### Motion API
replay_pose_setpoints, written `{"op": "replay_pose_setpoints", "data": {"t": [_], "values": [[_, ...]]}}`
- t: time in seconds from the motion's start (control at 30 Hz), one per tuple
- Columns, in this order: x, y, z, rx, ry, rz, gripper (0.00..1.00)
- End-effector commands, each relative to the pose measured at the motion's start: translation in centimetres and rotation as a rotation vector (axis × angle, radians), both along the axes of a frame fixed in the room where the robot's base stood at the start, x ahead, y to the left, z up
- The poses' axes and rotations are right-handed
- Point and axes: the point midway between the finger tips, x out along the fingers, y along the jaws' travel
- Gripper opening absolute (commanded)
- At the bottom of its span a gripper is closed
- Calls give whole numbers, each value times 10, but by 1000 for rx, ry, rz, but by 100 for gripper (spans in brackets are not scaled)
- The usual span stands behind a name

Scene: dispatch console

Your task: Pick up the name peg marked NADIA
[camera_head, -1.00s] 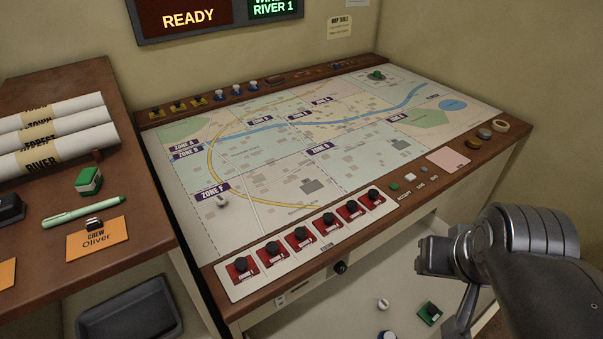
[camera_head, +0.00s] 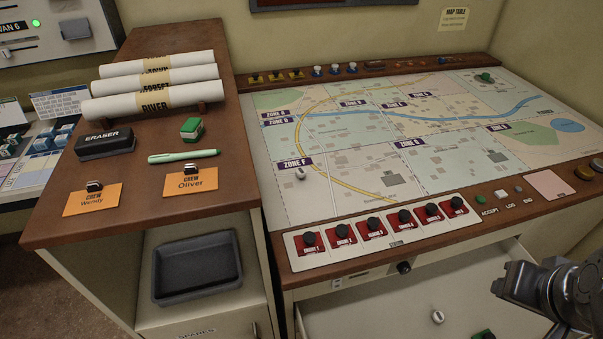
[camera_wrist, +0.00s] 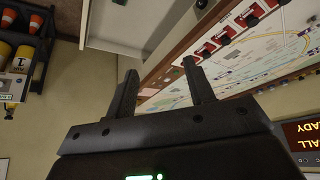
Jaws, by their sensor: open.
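I cannot make out a peg marked NADIA in either view. Two orange crew cards lie on the wooden cabinet top in the head view, each with a small black clip-like piece on it: one reads Wendy (camera_head: 93,201), the other Oliver (camera_head: 191,184). At the far left, a board holds small blue-and-white pieces (camera_head: 62,136), too small to read. My gripper (camera_wrist: 160,68) is open and empty in the wrist view, its two fingers apart in front of the console's edge. In the head view my arm's end is at the lower right, beside the map table (camera_head: 235,196).
A dark tray (camera_head: 197,268) sits on the shelf below. An open drawer (camera_head: 385,310) with small pieces juts out under the map table.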

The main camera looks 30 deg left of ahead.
Motion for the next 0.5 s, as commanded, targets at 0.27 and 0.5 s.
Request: {"op": "replay_pose_setpoints", "data": {"t": [0.27,0.5], "values": [[0,0,0,0,0,0,54],[4,2,2,1,2,4,54]]}}
